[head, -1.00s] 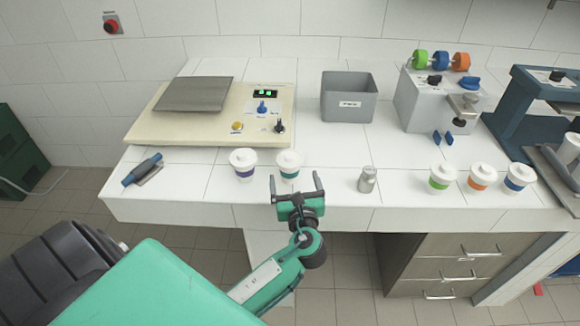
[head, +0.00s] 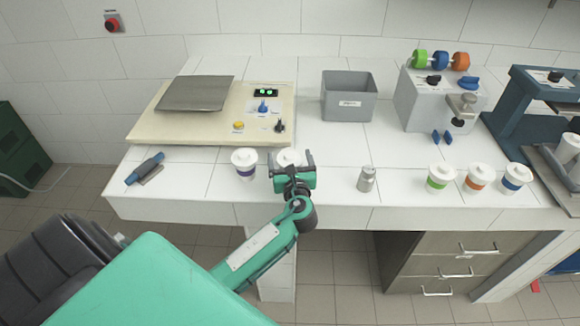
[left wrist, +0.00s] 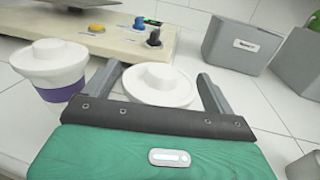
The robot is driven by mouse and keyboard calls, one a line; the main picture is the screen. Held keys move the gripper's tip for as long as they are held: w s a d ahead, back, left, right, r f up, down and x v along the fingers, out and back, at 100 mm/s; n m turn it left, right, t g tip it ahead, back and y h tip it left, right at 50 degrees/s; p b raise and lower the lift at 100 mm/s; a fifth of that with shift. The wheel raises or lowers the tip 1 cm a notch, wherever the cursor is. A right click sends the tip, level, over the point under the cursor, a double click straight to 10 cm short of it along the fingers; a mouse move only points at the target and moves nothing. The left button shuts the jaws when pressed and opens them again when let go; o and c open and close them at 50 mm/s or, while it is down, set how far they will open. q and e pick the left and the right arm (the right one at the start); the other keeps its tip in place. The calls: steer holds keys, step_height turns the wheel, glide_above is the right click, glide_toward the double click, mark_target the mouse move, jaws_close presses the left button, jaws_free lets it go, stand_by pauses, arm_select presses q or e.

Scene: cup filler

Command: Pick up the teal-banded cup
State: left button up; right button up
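The teal-banded cup (head: 288,157) stands upright on the white bench, its white lid showing just behind my left gripper (head: 291,160). In the left wrist view the cup's white lid (left wrist: 158,84) sits between the two fingers of my left gripper (left wrist: 160,90). The fingers are apart, one on each side of the cup, with gaps to the lid. The teal band is hidden by the gripper body in both views now. My right gripper is not in view.
A purple-banded cup (head: 244,162) stands close on the left; it also shows in the left wrist view (left wrist: 54,70). A scale machine (head: 170,127) lies behind. A metal canister (head: 367,179) stands to the right, then green, orange and blue cups. A grey bin (head: 349,104) is behind.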

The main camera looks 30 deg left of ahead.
arm_select(q)
steer(key=c, duration=0.9)
